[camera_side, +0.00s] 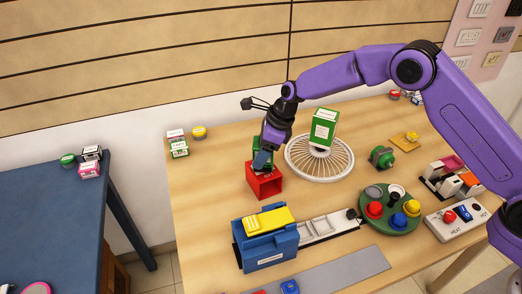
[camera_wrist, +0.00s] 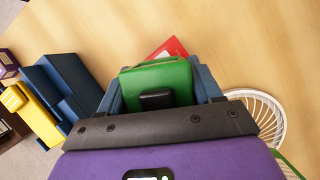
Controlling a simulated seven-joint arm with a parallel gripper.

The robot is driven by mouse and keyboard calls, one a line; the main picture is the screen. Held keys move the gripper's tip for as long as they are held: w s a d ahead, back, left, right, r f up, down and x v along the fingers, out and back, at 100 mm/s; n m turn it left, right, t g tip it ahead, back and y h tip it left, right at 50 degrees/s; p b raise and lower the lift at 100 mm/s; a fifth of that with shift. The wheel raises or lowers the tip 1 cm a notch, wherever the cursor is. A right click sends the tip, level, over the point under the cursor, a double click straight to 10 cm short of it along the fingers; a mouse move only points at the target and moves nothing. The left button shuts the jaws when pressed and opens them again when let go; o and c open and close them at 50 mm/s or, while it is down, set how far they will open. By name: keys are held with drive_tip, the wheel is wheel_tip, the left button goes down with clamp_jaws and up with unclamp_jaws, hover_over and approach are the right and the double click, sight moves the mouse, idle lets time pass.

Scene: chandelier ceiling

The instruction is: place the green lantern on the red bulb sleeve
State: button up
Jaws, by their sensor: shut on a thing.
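My gripper (camera_side: 262,160) is shut on a green block-like thing, the green lantern (camera_side: 255,146). In the wrist view the lantern (camera_wrist: 180,74) sits between the two blue fingers, with a dark piece at its near side. The red bulb sleeve (camera_side: 265,186) is a red open-fronted box on the table, directly below my gripper in the side view. Part of the sleeve (camera_wrist: 169,49) shows behind the lantern in the wrist view; the rest is hidden. I cannot tell whether the lantern touches the sleeve. The fingers hide much of the lantern in the side view.
A white wire dish (camera_side: 341,165) stands close right of the sleeve, with a green labelled box (camera_side: 323,129) at it. A blue and yellow block (camera_side: 268,248) is in front. A green disc with coloured knobs (camera_side: 377,225) is further right. The table left of the sleeve is clear.

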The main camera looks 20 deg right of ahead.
drive_tip(key=o, duration=1.4)
drive_tip(key=shift+f, duration=0.1)
drive_tip(key=v, duration=1.2)
